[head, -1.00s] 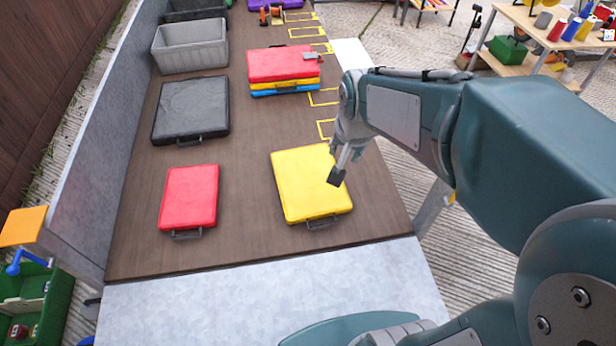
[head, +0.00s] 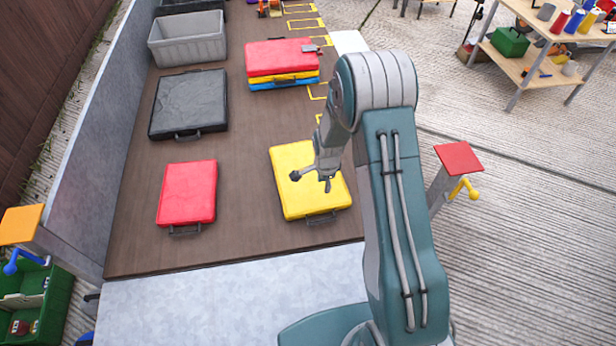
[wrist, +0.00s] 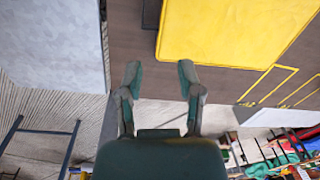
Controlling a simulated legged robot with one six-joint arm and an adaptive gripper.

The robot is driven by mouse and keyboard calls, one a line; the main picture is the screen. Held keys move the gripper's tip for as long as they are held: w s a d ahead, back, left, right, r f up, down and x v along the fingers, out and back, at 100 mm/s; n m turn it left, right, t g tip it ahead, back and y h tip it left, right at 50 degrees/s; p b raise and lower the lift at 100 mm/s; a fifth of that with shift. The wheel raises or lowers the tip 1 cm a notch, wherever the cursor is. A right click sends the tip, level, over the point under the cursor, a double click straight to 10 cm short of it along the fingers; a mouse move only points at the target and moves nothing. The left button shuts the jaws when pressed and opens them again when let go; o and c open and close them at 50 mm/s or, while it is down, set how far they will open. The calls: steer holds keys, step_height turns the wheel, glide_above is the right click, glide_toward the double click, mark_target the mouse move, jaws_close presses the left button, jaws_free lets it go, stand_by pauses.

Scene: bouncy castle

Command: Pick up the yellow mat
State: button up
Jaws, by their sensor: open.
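The yellow mat (head: 291,204) lies flat on the brown tabletop, near its front right part, with a dark handle (head: 321,218) on its near edge. My gripper (head: 311,180) is open and empty above the mat in the head view. In the wrist view my gripper (wrist: 160,78) shows two spread fingers with nothing between them, and the yellow mat (wrist: 225,30) fills the upper right. The gripper looks apart from the mat; the exact height is hard to tell.
A red mat (head: 187,193) lies left of the yellow one. A black mat (head: 188,104) lies behind it. A stack topped by a red mat (head: 281,55) stands farther back. A grey crate (head: 187,40) is at the back left. Brown tabletop (head: 240,160) between the mats is clear.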

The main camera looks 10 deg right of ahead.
steer(key=m, duration=0.2)
glide_toward(322, 221)
steer(key=w, duration=0.1)
steer(key=shift+g, duration=0.4)
step_height(322, 221, down, 11)
steer(key=shift+d+r, duration=0.1)
steer(key=shift+w, duration=0.1)
jaws_close()
